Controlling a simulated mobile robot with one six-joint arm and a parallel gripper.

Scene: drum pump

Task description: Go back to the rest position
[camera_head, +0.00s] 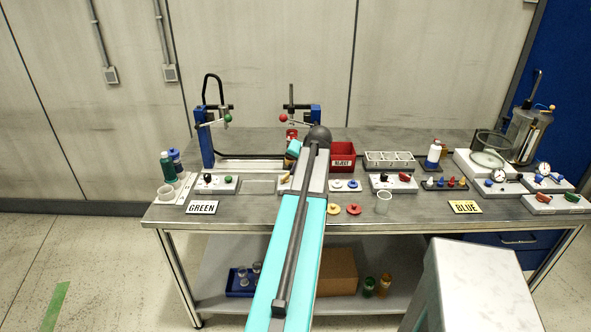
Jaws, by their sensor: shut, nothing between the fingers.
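My arm reaches forward from the bottom of the picture over the table (240,215). Its teal link and dark cable run up to a dark round joint. My gripper (293,150) is at the far end, a small teal shape just left of that joint, above the table's middle. It is shut with nothing in it. Its fingertips are too small and too covered by the arm to make out. It is beside the red bin labelled REJECT (342,157), and a small red part (292,134) shows just behind it.
A blue stand (206,138) with a black hose is at the left. Bottles (166,166), switch boxes (395,182) and a glass vessel (528,132) crowd the table. Yellow and red discs (353,209) and a clear cup (383,203) lie near the front edge. A pale block (470,285) stands front right.

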